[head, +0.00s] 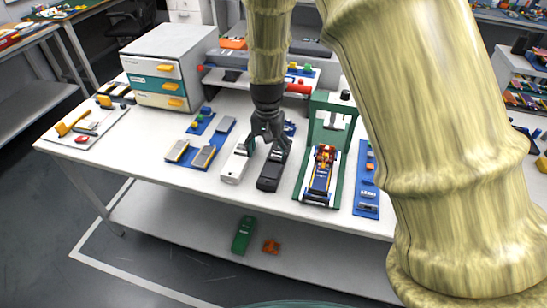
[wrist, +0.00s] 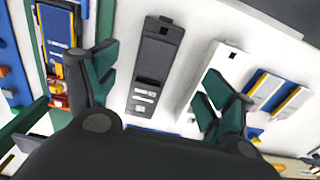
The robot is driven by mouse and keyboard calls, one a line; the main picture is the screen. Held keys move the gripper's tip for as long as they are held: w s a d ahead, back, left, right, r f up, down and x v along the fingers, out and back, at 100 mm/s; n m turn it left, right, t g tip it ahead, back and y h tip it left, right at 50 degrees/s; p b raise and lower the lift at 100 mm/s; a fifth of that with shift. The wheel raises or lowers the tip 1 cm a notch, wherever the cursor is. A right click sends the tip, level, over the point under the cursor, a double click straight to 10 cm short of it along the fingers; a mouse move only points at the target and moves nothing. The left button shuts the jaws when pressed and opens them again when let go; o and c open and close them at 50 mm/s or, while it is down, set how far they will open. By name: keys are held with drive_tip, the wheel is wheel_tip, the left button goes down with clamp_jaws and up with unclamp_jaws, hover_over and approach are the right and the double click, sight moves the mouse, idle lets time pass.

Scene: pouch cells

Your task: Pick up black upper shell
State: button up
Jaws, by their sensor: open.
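The black upper shell (head: 270,177) lies flat on the white table, lengthwise from back to front. In the wrist view the black shell (wrist: 159,58) shows between the fingers, with a slot and pale labels on it. My gripper (head: 268,143) is open and empty, above the rear part of the black shell and pointing down. In the wrist view the fingers of my gripper (wrist: 158,72) are spread on both sides of the shell, apparently apart from it. A white shell (head: 235,166) lies just left of the black one.
A green press frame (head: 313,155) with a blue-and-orange piece stands right of the black shell. A blue tray (head: 366,190) lies further right. Silver-and-yellow cells (head: 203,157) lie left. A drawer cabinet (head: 167,67) stands back left. The table's front edge strip (head: 330,213) is bare.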

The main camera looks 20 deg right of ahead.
hover_over(271, 171)
drive_tip(key=f, duration=0.4)
drive_tip(key=shift+s+a+f+p, duration=0.1)
drive_tip(key=shift+s+f+p, duration=0.15)
drive_tip(key=shift+p, duration=0.15)
drive_tip(key=shift+f, duration=0.4)
drive_tip(key=shift+w+f+p, duration=0.2)
drive_tip(key=shift+f+p, duration=0.25)
drive_tip(key=shift+f, duration=0.45)
drive_tip(key=shift+w+f+p, duration=0.15)
drive_tip(key=shift+f+p, duration=0.25)
drive_tip(key=shift+f, duration=1.3)
drive_tip(key=c, duration=1.1)
